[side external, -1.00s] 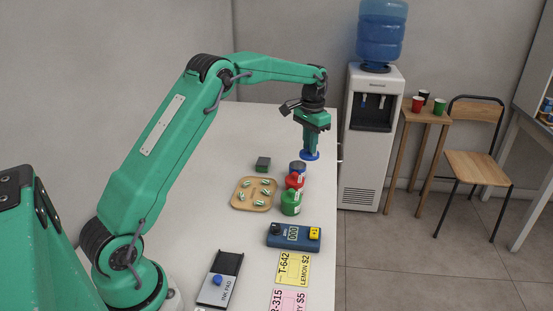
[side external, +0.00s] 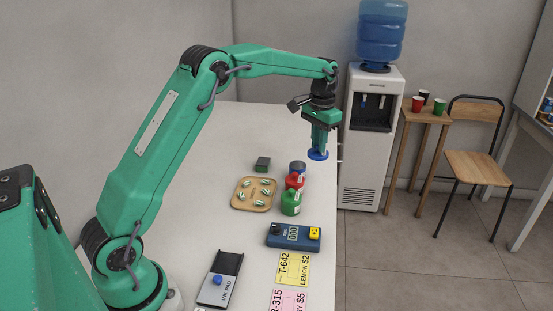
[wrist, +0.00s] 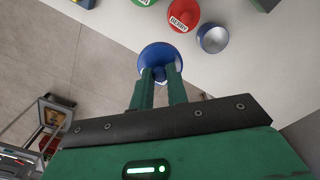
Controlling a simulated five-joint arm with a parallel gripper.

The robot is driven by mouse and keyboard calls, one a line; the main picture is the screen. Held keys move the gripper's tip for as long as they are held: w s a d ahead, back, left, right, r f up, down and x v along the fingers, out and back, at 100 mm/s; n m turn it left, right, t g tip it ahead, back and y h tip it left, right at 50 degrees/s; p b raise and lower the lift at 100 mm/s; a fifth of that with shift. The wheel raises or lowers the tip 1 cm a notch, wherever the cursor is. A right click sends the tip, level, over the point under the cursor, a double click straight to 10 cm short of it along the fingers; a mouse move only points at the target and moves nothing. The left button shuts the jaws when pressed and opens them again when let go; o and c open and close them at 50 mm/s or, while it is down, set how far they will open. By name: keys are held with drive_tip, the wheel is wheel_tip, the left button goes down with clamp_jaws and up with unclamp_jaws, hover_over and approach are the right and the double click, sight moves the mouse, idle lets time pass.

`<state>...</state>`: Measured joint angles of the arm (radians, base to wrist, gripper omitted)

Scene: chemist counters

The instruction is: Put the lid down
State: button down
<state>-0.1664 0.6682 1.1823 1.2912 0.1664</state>
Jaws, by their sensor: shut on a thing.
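My gripper (side external: 318,146) is shut on a round blue lid (side external: 318,155), held in the air near the right edge of the counter. In the wrist view, the lid (wrist: 160,57) sits between my fingertips (wrist: 161,77), gripped by a knob on its top. An open jar (side external: 298,167) with a blue side stands on the counter, in front of the lid and to its left in the side view. In the wrist view, the jar's open top (wrist: 213,39) shows to the right of the lid, apart from it.
A red jar (side external: 294,181) and a green jar (side external: 290,202) stand beside the open jar. A wooden tray (side external: 240,207) with several small pieces, a green block (side external: 262,163) and a blue counter device (side external: 277,240) are nearby. Bare counter (side external: 270,125) lies behind them.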

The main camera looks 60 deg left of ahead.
drive_tip(key=shift+s+d, duration=0.4)
drive_tip(key=shift+s, duration=0.25)
drive_tip(key=s+d+f, duration=0.1)
drive_tip(key=s+d, duration=0.1)
drive_tip(key=s, duration=0.7)
drive_tip(key=s+d+f, duration=0.2)
drive_tip(key=s+d, duration=0.1)
drive_tip(key=s, duration=0.5)
drive_tip(key=s+d+f, duration=0.1)
drive_tip(key=s+d, duration=0.2)
drive_tip(key=s, duration=0.6)
drive_tip(key=shift+s+d+f, duration=0.25)
drive_tip(key=shift+s+f, duration=0.05)
drive_tip(key=shift+f, duration=0.1)
drive_tip(key=shift+a+f, duration=0.1)
drive_tip(key=a+f, duration=0.2)
drive_tip(key=a, duration=0.1)
drive_tip(key=w+a+f, duration=0.1)
drive_tip(key=a+f, duration=0.1)
drive_tip(key=a, duration=0.2)
drive_tip(key=w+a+f, duration=0.1)
drive_tip(key=a+f, duration=0.1)
drive_tip(key=a, duration=0.2)
drive_tip(key=shift+a+f, duration=0.15)
drive_tip(key=shift+f, duration=0.25)
drive_tip(key=shift+f, duration=2)
